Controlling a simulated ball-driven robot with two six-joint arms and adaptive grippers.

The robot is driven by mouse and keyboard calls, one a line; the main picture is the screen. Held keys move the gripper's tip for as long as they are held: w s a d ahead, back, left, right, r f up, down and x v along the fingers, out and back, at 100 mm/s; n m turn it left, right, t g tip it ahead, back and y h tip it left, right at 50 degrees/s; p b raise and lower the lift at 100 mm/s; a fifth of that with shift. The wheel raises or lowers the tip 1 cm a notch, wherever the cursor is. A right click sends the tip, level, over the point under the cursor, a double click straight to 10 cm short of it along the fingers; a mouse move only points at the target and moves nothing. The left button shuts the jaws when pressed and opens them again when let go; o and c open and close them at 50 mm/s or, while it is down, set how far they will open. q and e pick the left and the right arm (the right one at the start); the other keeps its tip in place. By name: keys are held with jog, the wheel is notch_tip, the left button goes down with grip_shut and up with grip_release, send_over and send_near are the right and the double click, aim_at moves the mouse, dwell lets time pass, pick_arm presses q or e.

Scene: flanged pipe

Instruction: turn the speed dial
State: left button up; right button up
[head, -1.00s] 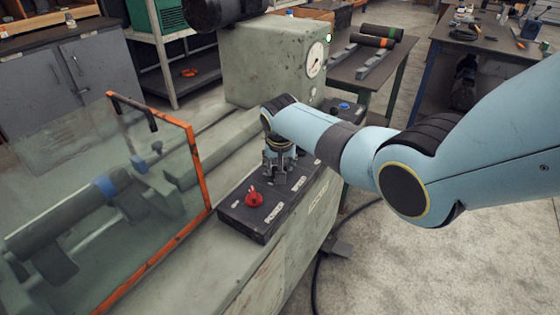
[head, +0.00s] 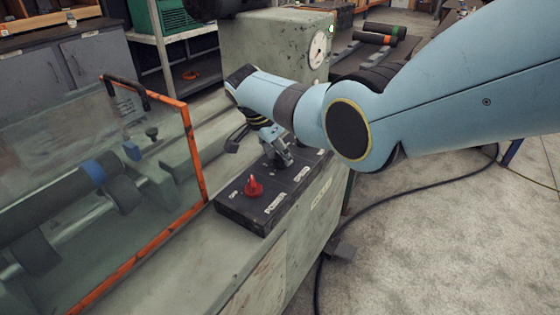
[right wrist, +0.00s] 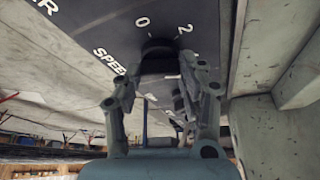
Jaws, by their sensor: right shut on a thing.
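The speed dial (right wrist: 160,47) is a black knob on the dark control panel (head: 243,213). White "0", "2" and "SPEED" markings lie around it in the right wrist view. My right gripper (right wrist: 161,72) has its two fingers on either side of the dial and is shut on it. In the head view the right gripper (head: 281,159) reaches down to the panel at a tilt, with the wrist up and to the left. It hides the dial there. My left gripper is in neither view.
A red knob (head: 254,186) stands on the panel's near end, by the "POWER" label. A clear guard with an orange frame (head: 190,150) is left of the panel. A round gauge (head: 318,52) sits on the machine housing (head: 268,45) behind. Open floor lies to the right.

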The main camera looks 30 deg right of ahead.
jog(key=m+g+b, duration=0.1)
jog(key=m+b, duration=0.2)
jog(key=b, duration=0.1)
jog(key=m+g+y+b, duration=0.1)
jog(key=m+b, duration=0.3)
jog(key=m+g+b, duration=0.1)
jog(key=m+b, duration=0.2)
jog(key=shift+w+d+f+m+g+y+b, duration=0.1)
jog(key=shift+w+f+m+g+y+b, duration=0.1)
jog(key=shift+f+m+g+y+b, duration=0.15)
jog(key=shift+r+m+g+y+b, duration=0.15)
jog(key=shift+m+y+b, duration=0.2)
jog(key=shift+m+b, duration=0.45)
jog(key=shift+r+m+g+y+b, duration=0.15)
jog(key=shift+m+y+b, duration=0.15)
jog(key=shift+m+b, duration=0.45)
jog(key=o, duration=1.2)
jog(key=shift+c, duration=0.2)
